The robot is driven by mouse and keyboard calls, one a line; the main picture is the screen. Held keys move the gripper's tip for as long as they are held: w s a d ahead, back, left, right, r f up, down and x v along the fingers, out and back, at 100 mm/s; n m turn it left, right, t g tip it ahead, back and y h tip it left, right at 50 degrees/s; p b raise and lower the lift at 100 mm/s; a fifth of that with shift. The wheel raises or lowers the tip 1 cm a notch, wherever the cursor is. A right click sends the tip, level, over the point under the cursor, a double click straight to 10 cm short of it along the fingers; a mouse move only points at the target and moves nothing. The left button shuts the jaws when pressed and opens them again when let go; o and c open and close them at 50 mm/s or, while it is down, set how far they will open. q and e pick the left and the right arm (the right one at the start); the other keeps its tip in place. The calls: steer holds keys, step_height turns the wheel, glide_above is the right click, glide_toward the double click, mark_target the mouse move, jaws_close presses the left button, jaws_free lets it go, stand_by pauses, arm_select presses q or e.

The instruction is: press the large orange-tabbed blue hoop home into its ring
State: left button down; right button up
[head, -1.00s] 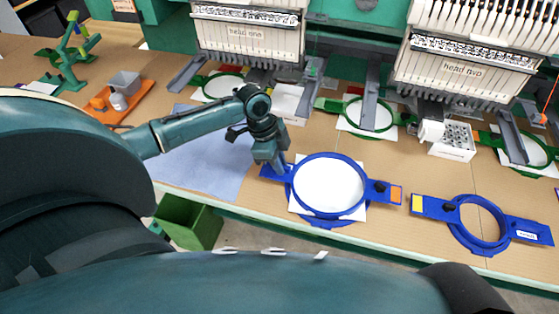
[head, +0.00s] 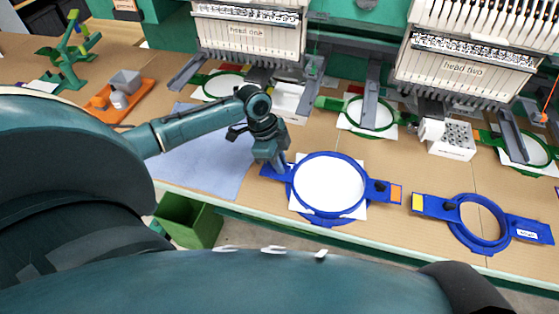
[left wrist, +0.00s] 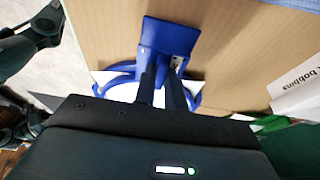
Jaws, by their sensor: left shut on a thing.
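The large blue hoop (head: 330,153) has an orange tab (head: 396,194) on its right arm. It lies over a white sheet (head: 328,184) near the table's front edge. Blue parts of its ring (head: 330,223) show below it; I cannot tell how deep the hoop sits. My left gripper (head: 280,167) is shut on the hoop's left arm. In the left wrist view the fingers (left wrist: 165,78) are at the blue arm plate (left wrist: 168,36), with the hoop partly hidden behind them. My right gripper is not in view.
A smaller blue hoop with a yellow tab (head: 417,202) lies to the right. Embroidery heads (head: 248,37) with green hoops (head: 372,117) stand behind. A blue-grey cloth (head: 200,160) lies left, an orange tray (head: 125,103) farther left. A green bin (head: 188,222) stands below the table edge.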

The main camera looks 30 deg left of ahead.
arm_select(q)
steer(key=shift+s+f, duration=0.25)
steer(key=shift+f, duration=0.15)
steer(key=c, duration=1.7)
jaws_free()
steer(key=shift+w, duration=0.1)
steer(key=o, duration=0.3)
steer(key=shift+w, duration=0.1)
steer(key=shift+r, duration=0.1)
